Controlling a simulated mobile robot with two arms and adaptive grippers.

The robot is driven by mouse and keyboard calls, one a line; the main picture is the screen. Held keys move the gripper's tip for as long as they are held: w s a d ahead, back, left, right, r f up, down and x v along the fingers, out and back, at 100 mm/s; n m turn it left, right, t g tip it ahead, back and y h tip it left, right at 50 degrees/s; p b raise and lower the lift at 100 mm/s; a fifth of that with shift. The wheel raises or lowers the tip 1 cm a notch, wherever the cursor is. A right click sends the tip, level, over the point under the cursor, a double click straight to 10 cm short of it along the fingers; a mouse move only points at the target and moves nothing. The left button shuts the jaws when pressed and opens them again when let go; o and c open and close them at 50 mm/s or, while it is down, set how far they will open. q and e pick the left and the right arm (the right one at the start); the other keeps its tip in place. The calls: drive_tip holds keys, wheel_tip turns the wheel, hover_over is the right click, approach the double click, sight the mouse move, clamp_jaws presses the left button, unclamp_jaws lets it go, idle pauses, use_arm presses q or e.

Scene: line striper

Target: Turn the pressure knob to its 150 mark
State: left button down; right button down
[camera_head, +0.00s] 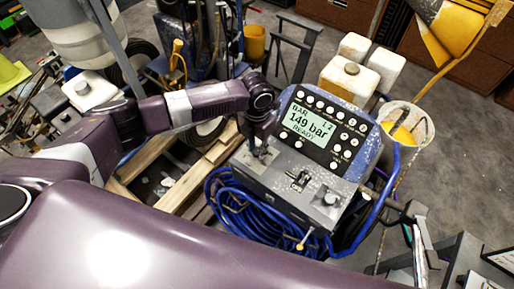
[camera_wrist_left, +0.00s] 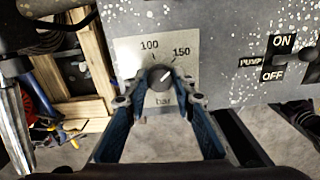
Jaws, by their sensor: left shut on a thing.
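The pressure knob (camera_wrist_left: 160,77) is a small dark round knob on a pale scale plate (camera_wrist_left: 128,52) marked 100, 150 and bar. Its light pointer line slants up and right, toward the 150 side. My left gripper (camera_wrist_left: 160,84) is shut on the knob, with one finger on each side. In the head view my left gripper (camera_head: 262,152) reaches down onto the left part of the control box (camera_head: 285,182) and hides the knob. The display (camera_head: 308,123) reads 149 bar and READY. I do not see my right gripper.
A pump ON/OFF switch (camera_wrist_left: 279,57) sits right of the scale plate; the switch also shows in the head view (camera_head: 299,180). A coiled blue hose (camera_head: 235,205) hangs at the box's front. A white bucket (camera_head: 407,122) stands to the right.

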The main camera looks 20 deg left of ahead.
sight(257, 151)
use_arm(q)
drive_tip(key=shift+w+r, duration=0.1)
idle(0.3)
drive_tip(key=c, duration=1.6)
unclamp_jaws()
wheel_tip(257, 151, up, 12)
